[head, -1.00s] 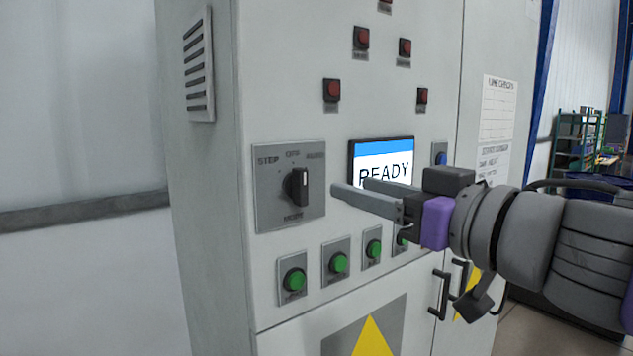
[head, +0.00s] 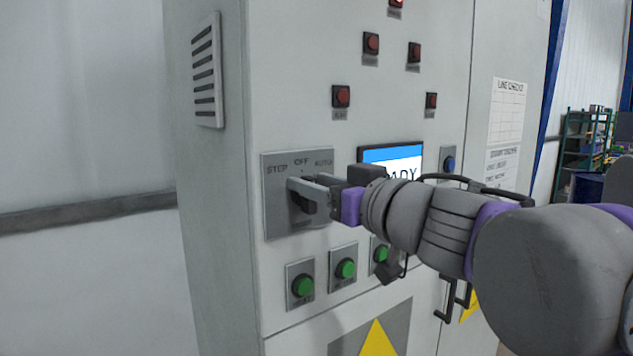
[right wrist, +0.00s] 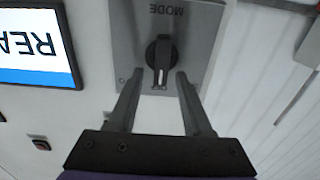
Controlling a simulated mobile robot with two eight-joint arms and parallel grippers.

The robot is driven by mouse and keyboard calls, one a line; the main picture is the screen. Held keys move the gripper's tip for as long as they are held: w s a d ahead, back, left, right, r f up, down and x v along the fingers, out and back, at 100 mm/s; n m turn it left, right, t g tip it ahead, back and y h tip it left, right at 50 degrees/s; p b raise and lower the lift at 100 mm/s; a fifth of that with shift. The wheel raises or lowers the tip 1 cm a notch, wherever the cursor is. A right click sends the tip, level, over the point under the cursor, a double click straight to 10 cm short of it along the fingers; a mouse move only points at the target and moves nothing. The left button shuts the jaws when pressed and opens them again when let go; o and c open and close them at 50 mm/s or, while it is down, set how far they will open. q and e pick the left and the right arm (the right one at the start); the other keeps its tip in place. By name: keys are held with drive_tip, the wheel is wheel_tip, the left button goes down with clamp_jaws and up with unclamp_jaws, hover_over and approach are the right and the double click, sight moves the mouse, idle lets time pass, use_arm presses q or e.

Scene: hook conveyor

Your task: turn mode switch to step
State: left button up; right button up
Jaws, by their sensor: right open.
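The mode switch plate (head: 283,228) is a grey square on the cabinet front, lettered STEP, OFF and AUTO along its top. In the head view my right gripper (head: 298,189) is in front of the plate and hides most of the knob. In the right wrist view the black mode knob (right wrist: 160,58) shows on its plate (right wrist: 205,30), with the word MODE above it. My right gripper (right wrist: 158,78) is open there, its fingertips one on each side of the knob's lower end. I cannot tell whether they touch it. My left gripper is out of view.
A screen (head: 400,156) partly hidden by my arm is right of the switch. Green buttons (head: 303,286) sit below it and red lamps (head: 341,96) above. A vent (head: 206,70) is on the cabinet's left side. A door handle (head: 442,298) is lower right.

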clamp_jaws()
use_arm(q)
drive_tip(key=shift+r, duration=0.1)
use_arm(e)
drive_tip(key=shift+n, duration=0.3)
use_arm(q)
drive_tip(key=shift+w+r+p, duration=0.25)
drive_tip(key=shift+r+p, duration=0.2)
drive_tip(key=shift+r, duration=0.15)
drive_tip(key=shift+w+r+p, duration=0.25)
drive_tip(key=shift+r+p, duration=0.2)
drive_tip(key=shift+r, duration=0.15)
use_arm(e)
drive_tip(key=shift+s+a+f+n, duration=0.1)
drive_tip(key=shift+s+a+n, duration=0.1)
drive_tip(key=shift+n, duration=1.15)
drive_tip(key=shift+s+a+f+n, duration=0.1)
drive_tip(key=shift+a+n, duration=0.1)
drive_tip(key=shift+n, duration=1.2)
drive_tip(key=shift+s+a+f+n, duration=0.1)
drive_tip(key=shift+s+a+n, duration=0.1)
drive_tip(key=shift+n, duration=1.15)
